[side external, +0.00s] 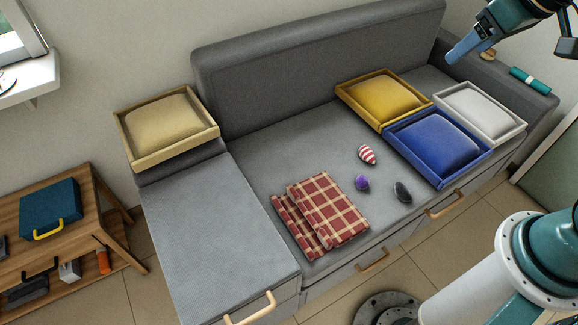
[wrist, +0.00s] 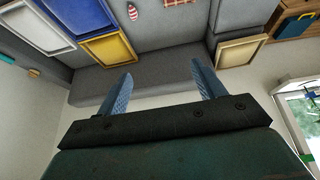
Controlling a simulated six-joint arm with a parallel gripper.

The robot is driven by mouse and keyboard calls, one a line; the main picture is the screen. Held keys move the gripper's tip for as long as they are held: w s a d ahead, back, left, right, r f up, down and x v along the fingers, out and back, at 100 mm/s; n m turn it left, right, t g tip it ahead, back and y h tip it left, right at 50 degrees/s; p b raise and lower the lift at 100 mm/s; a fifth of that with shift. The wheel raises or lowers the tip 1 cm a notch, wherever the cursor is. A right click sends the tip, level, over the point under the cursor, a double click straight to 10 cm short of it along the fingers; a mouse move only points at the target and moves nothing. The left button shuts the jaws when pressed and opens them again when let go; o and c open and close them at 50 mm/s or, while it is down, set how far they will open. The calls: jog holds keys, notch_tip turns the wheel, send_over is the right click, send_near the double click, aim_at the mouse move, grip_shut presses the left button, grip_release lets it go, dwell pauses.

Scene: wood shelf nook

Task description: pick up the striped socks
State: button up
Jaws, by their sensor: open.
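The striped socks (side external: 367,155) are a small red-and-white striped bundle. They lie on the grey sofa seat, in front of the yellow tray. They also show small at the top of the wrist view (wrist: 132,11). My gripper (side external: 452,58) is at the upper right of the side view, high above the sofa's right end and well away from the socks. In the wrist view its two blue fingers (wrist: 165,85) stand wide apart with nothing between them.
A purple ball-like bundle (side external: 362,183) and a dark one (side external: 403,192) lie close to the socks. A plaid folded cloth (side external: 325,210) lies to their left. Yellow (side external: 383,98), blue (side external: 438,147) and white (side external: 481,112) cushioned trays stand to their right. The seat behind the socks is clear.

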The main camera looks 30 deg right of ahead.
jog(key=w+d+f, duration=0.4)
jog(key=w+f, duration=0.3)
jog(key=w, duration=0.6)
send_over(372, 155)
jog(key=s+a, duration=0.2)
jog(key=a, duration=0.2)
notch_tip(372, 155, down, 26)
jog(key=r, duration=0.1)
jog(key=s+d+f, duration=0.1)
jog(key=f, duration=0.8)
jog(key=s+d+f+m, duration=0.1)
jog(key=d+f, duration=0.1)
jog(key=f, duration=0.8)
jog(key=shift+s+d+g, duration=0.25)
jog(key=shift+s+g, duration=0.15)
jog(key=shift+f, duration=0.1)
jog(key=shift+x, duration=4.25)
jog(key=shift+d+f, duration=0.1)
jog(key=shift+f, duration=0.05)
jog(key=shift+x, duration=2.45)
